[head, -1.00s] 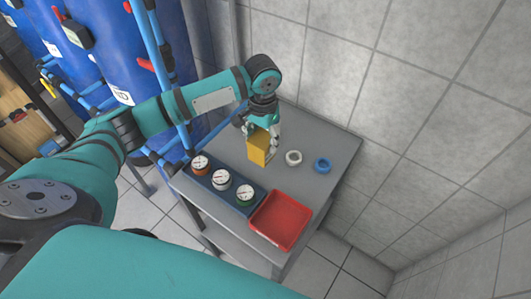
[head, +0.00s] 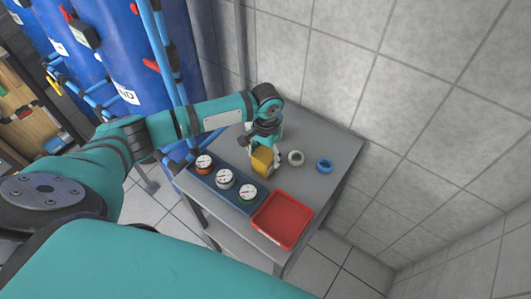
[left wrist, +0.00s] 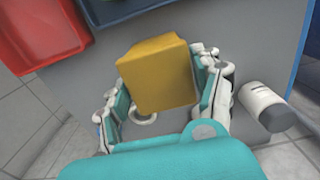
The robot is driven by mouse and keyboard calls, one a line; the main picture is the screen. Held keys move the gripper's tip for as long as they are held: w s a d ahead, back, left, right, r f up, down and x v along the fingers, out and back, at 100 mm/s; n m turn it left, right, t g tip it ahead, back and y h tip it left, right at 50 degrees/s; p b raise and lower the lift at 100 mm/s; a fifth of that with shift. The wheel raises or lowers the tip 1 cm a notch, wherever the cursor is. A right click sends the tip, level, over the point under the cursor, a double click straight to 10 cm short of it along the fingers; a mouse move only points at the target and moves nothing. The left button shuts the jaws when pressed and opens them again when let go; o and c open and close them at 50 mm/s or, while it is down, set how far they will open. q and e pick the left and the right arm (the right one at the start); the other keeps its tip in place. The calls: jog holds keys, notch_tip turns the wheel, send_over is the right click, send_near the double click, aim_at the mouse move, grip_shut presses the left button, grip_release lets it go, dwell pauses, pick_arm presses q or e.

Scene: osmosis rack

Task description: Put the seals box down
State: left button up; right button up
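The seals box is a yellow block (head: 262,161) on the left part of the grey table, beside the gauge tray. My left gripper (head: 268,146) points down over it, with a pale finger beside the box. In the left wrist view the yellow box (left wrist: 157,73) sits between the two teal finger pads of the left gripper (left wrist: 162,95), which look closed against its sides. The underside of the box is hidden, so I cannot tell if it touches the table. My right gripper is not in view.
The grey table (head: 318,143) has free room at its back. A white ring (head: 296,158) and a blue ring (head: 324,166) lie right of the box. A blue tray (head: 205,184) with three gauges and a red tray (head: 282,220) line the front. Tiled wall stands behind.

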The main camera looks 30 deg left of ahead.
pick_arm(q)
jog(key=shift+o, duration=0.7)
jog(key=shift+r, duration=0.2)
notch_tip(320, 180, up, 12)
jog(key=b, duration=0.1)
jog(key=shift+b, duration=0.4)
jog(key=shift+f, duration=0.1)
